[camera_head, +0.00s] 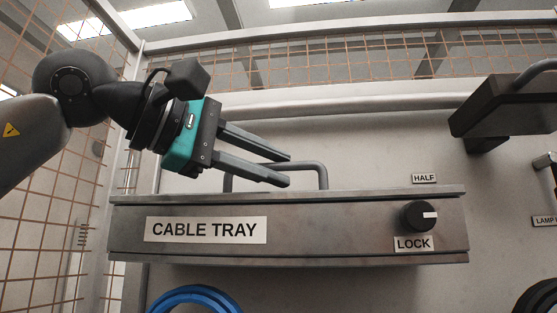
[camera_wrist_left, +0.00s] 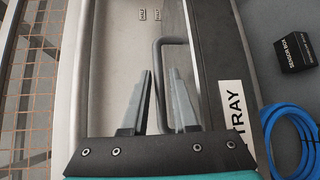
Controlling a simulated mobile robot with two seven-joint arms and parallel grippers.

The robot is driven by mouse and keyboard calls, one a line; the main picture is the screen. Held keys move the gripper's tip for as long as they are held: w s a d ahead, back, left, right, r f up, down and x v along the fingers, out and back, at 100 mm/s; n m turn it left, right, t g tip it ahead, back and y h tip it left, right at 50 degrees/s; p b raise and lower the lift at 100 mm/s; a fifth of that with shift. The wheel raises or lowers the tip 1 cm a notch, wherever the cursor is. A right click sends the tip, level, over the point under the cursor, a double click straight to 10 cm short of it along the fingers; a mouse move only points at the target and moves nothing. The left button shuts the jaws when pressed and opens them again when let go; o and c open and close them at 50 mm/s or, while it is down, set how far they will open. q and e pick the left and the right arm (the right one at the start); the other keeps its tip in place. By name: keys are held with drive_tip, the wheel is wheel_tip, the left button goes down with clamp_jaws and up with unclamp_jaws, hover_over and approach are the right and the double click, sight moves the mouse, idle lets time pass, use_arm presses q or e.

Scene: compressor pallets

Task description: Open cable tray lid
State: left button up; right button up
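The cable tray (camera_head: 330,235) is a long grey metal box on the wall, labelled CABLE TRAY. Its lid (camera_head: 400,192) looks closed, with a grey bar handle (camera_head: 323,175) standing up from it. A black knob (camera_head: 418,216) on the tray front has a white mark pointing right, with a LOCK label below and a HALF label above. My left gripper (camera_head: 289,170) is open at the handle, fingers pointing right. In the left wrist view, the handle (camera_wrist_left: 155,62) shows between and beyond the fingers (camera_wrist_left: 160,74); I cannot tell whether they touch it. My right gripper is out of view.
A dark bracket-like box (camera_head: 500,105) with a bar stands out from the wall at right. Blue coiled cable (camera_head: 195,297) hangs below the tray, and a black sensor box (camera_wrist_left: 291,53) shows in the wrist view. Wire mesh fencing (camera_head: 45,165) is at left.

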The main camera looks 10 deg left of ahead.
use_arm(q)
drive_tip(key=shift+w+d+f, duration=0.1)
drive_tip(key=shift+w+d, duration=0.4)
drive_tip(key=shift+w, duration=0.05)
clamp_jaws()
idle(1.1)
